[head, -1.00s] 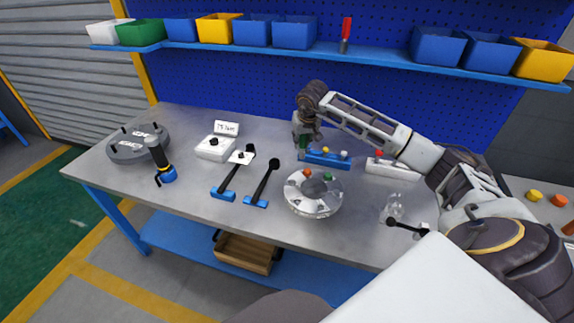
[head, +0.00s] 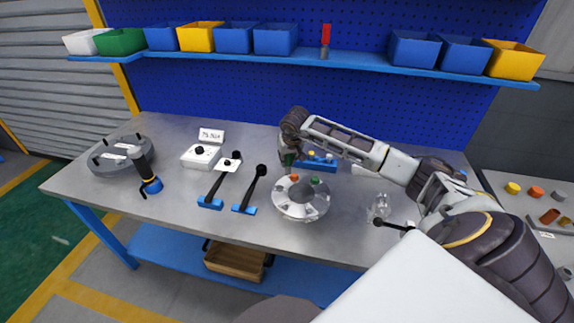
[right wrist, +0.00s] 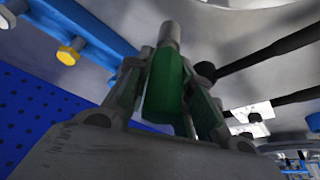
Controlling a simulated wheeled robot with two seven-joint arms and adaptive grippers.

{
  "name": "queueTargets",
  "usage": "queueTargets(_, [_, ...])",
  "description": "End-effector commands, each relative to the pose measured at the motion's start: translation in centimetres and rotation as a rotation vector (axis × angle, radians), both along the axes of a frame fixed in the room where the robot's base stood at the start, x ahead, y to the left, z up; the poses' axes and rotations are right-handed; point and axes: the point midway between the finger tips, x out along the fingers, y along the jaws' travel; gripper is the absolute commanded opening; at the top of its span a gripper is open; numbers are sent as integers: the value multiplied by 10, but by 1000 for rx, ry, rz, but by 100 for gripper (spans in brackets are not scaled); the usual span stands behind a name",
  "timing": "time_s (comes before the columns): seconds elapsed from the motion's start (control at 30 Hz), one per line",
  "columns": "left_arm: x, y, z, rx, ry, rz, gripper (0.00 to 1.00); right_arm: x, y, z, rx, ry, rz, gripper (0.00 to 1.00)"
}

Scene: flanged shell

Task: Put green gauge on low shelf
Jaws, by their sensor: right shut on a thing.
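My right gripper (head: 288,162) is shut on the green gauge (head: 289,158), above the workbench behind the flanged shell (head: 300,198). In the right wrist view the green gauge (right wrist: 164,85) sits between the two fingers, its grey metal tip pointing away from the palm. In the head view the gauge is small and partly covered by the gripper. The low shelf (head: 165,248) is the blue board under the workbench; its left front part shows. My left gripper is not in view.
A wooden crate (head: 236,262) is on the low shelf. A blue rack (head: 318,165) with coloured plugs stands just right of my right gripper. A red gauge (head: 326,36) stands on the upper shelf (head: 360,65) among bins.

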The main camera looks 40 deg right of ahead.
Motion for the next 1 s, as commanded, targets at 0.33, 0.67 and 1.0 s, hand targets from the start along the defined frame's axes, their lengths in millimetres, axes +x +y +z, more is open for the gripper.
queueTargets(0.33, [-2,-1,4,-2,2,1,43,0,1,-31,1,1,0,0])
queueTargets(0.67, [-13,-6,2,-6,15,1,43,0,0,-32,0,0,0,0])
queueTargets(1.0, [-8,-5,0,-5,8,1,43,0,0,-35,0,1,0,42])
